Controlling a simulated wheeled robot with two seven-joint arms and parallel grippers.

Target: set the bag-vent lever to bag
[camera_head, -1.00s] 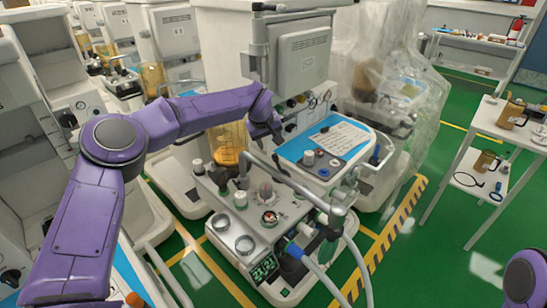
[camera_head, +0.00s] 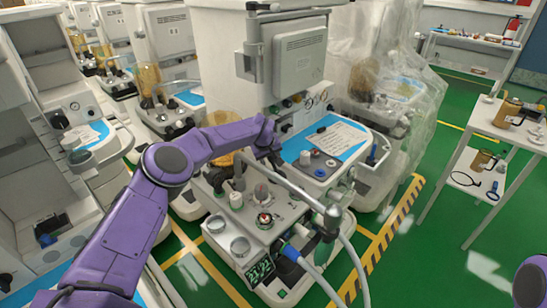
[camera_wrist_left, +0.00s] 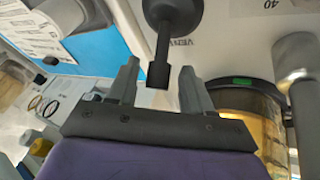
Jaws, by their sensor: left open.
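The black bag-vent lever (camera_wrist_left: 163,52) shows in the left wrist view, with a round dark hub and a bar pointing down the picture. Partly hidden lettering, "VEN", is beside the hub on the pale panel. My left gripper (camera_wrist_left: 160,70) is open, with one finger on each side of the bar's end. I see gaps on both sides, and no clear contact. In the head view my left gripper (camera_head: 273,154) is low over the back of the cart's work surface (camera_head: 222,217); the lever cannot be made out there. My right gripper is out of view.
An amber canister (camera_wrist_left: 250,103) stands close to the right finger. A grey metal tube arm (camera_head: 300,192) crosses the cart in front of my gripper. A blue tray top (camera_head: 300,150) with a paper lies to the right. Green floor is free toward the side table (camera_head: 468,157).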

